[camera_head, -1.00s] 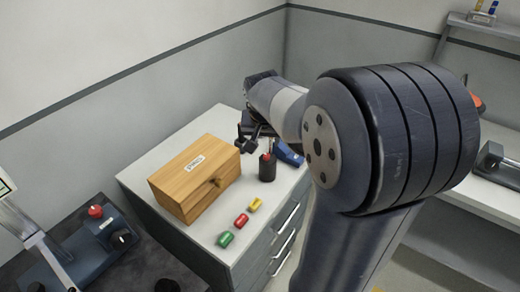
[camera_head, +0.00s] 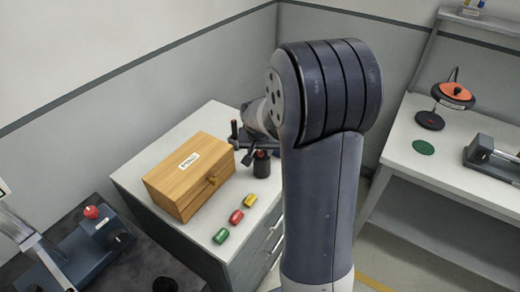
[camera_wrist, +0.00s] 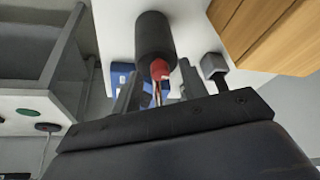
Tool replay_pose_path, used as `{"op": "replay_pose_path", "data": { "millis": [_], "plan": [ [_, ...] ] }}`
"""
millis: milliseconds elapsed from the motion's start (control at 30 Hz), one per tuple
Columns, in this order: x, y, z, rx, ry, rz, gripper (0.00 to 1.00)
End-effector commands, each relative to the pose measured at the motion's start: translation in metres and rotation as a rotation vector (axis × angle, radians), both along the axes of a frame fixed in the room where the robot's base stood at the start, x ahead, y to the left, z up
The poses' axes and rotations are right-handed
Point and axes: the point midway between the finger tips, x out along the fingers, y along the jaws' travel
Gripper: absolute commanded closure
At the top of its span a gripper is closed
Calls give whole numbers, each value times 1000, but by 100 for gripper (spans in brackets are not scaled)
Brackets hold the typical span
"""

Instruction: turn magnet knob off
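I cannot tell for sure which part is the magnet knob. A blue device (camera_head: 85,248) at the lower left of the head view carries a red knob (camera_head: 91,212) and a black knob (camera_head: 118,238). My gripper (camera_head: 243,146) is far to their right, above the drawer cabinet by the wooden box and black cup, partly hidden by my arm. In the wrist view my gripper (camera_wrist: 165,85) has its fingers apart, with the black cup (camera_wrist: 155,38) and a red tip (camera_wrist: 160,69) showing beyond them. I see nothing held.
A wooden box (camera_head: 188,178) and green, red (camera_head: 236,216) and yellow pieces sit on the white cabinet top (camera_head: 150,145). At right, a bench (camera_head: 440,180) holds an orange-topped item (camera_head: 453,95), a green disc (camera_head: 424,147) and a grey device (camera_head: 492,155). Floor shows between them.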

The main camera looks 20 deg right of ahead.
Motion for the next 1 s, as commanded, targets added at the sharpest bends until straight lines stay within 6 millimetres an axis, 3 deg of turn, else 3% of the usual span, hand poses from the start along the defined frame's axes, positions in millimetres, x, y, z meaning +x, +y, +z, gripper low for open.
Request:
{"op": "replay_pose_path", "data": {
  "millis": [500, 1000],
  "plan": [
    [0, 0, 0, 0, 0, 0, 100],
    [-1, -2, 0, 2, 1, 164, 100]
  ]
}}
